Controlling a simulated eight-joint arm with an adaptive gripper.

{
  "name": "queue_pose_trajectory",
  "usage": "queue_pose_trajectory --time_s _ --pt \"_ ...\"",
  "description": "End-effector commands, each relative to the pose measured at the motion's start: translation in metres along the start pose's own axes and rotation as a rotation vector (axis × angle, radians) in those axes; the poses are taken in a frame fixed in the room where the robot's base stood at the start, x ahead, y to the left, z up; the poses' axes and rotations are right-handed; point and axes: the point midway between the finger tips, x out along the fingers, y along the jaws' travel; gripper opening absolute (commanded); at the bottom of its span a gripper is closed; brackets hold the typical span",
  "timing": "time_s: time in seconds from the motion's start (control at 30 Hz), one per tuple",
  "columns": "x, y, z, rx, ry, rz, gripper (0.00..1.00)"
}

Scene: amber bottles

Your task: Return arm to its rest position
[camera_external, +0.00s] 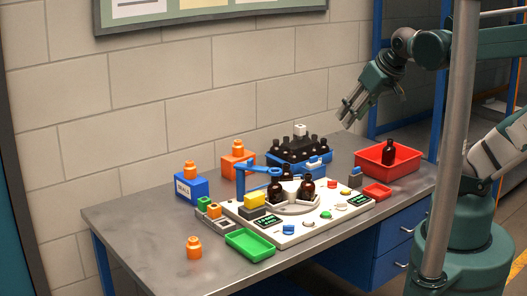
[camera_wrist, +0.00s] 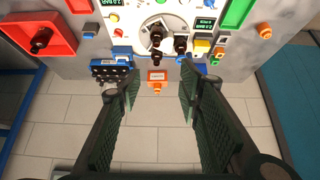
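My gripper (camera_external: 347,113) is raised in the air above the back right of the workbench, clear of everything on it. In the wrist view my gripper (camera_wrist: 160,98) shows two dark green fingers spread apart with nothing between them. Below and to its right, a dark bottle (camera_external: 389,151) stands in a red bin (camera_external: 372,158). The same red bin (camera_wrist: 62,28) shows at the upper left of the wrist view. Several dark bottles (camera_external: 306,188) stand on a round white holder on the white panel (camera_external: 260,226).
A blue crate (camera_external: 296,168) of dark bottles stands at the back. A blue box (camera_external: 190,187), an orange box (camera_external: 238,165), a green tray (camera_external: 250,244) and a small red tray (camera_external: 377,191) are on the bench. A grey post (camera_external: 451,130) stands in front of my arm.

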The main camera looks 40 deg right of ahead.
Motion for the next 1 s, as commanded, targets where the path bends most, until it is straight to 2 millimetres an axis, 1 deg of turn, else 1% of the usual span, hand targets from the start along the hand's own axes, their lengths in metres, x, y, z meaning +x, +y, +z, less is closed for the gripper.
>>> queue_pose_trajectory --time_s 0.03,0.1,0.3,0.4,1.0 --pt "0.012 0.0 0.008 0.0 0.0 0.0 0.36" --pt "0.02 0.0 0.014 0.0 0.0 0.0 0.36" --pt "0.039 0.0 0.028 0.0 0.0 0.0 0.36" --pt "0.044 0.0 0.031 0.0 0.0 0.0 0.36" --pt "0.045 0.0 0.032 0.0 0.0 0.0 0.36"
